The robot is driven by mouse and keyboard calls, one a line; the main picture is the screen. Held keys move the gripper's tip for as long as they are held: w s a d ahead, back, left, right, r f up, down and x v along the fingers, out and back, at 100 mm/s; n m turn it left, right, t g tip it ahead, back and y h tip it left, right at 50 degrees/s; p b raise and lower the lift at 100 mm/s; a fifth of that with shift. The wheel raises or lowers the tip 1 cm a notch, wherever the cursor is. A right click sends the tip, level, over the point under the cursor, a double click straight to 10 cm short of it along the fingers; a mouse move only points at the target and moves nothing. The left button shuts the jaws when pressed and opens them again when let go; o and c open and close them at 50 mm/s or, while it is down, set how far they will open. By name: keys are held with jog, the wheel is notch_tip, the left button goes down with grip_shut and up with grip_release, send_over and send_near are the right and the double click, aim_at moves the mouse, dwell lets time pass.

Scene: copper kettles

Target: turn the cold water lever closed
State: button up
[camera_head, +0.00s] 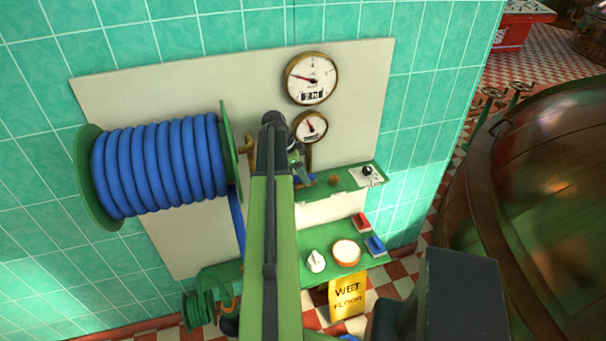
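My green arm reaches up the middle of the view to the wall panel. My gripper (298,163) is small and partly hidden at the arm's far end, just right of the dark joint. A small blue piece (311,178), which looks like the cold water lever, shows right beside the gripper at the left part of the upper green shelf. Most of it is hidden behind the arm and gripper. I cannot tell whether the gripper touches it, or whether the fingers are open or shut.
A blue hose reel (160,165) stands left of the arm. Two gauges (311,78) (310,126) are above the upper shelf (338,184). The lower shelf (320,258) holds brushes and a round item. A yellow wet-floor sign (347,296) is below; a large copper kettle (555,190) is right.

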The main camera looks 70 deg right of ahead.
jog(key=shift+d, duration=0.1)
jog(key=shift+w+r+p, duration=0.1)
jog(key=shift+r+p, duration=0.35)
jog(key=p+v, duration=1.5)
jog(key=v, duration=0.1)
jog(key=shift+r, duration=0.2)
jog(key=shift+w, duration=0.15)
